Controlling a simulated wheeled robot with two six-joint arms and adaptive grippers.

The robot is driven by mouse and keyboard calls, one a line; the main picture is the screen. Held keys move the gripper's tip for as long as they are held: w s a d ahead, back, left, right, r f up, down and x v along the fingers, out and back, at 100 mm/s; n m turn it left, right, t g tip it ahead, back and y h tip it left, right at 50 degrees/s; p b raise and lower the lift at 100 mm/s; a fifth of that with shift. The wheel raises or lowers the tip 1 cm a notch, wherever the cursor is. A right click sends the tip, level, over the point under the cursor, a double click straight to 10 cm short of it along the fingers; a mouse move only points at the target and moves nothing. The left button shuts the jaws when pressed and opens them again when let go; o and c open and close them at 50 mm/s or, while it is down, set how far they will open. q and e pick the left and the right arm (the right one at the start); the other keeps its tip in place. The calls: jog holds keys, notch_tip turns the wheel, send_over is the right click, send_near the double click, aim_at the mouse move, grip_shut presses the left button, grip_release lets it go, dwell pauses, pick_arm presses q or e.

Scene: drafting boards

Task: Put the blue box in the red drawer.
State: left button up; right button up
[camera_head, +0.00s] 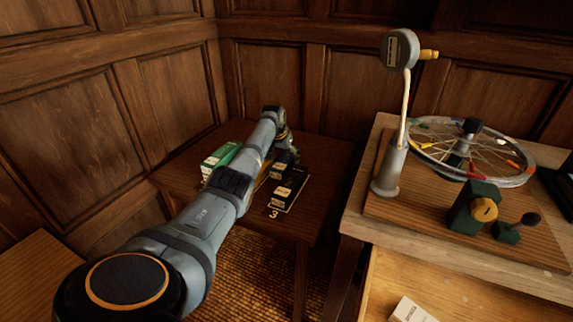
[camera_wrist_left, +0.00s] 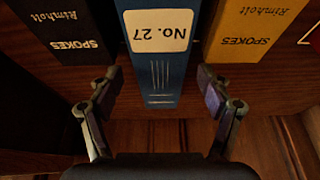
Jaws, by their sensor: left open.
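The blue box (camera_wrist_left: 157,60) stands in the middle of the left wrist view, with an upside-down "No. 27" label. The blue box is not clearly seen there, likely behind my arm. No red drawer front shows. My right gripper is not in view.
A black box (camera_wrist_left: 62,30) and a yellow box (camera_wrist_left: 250,28) flank the blue one. A green box (camera_head: 219,158) and black boxes (camera_head: 282,196) are on the dark table. An open drawer (camera_head: 440,285) at lower right holds a white box (camera_head: 411,311). A workbench (camera_head: 360,212) carries a wheel stand.

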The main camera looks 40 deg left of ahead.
pick_arm(q)
jog(key=shift+b+x, duration=0.3)
jog(key=shift+x, duration=0.75)
jog(key=shift+r, duration=0.1)
jog(key=c, duration=1.4)
jog(key=shift+c, duration=0.2)
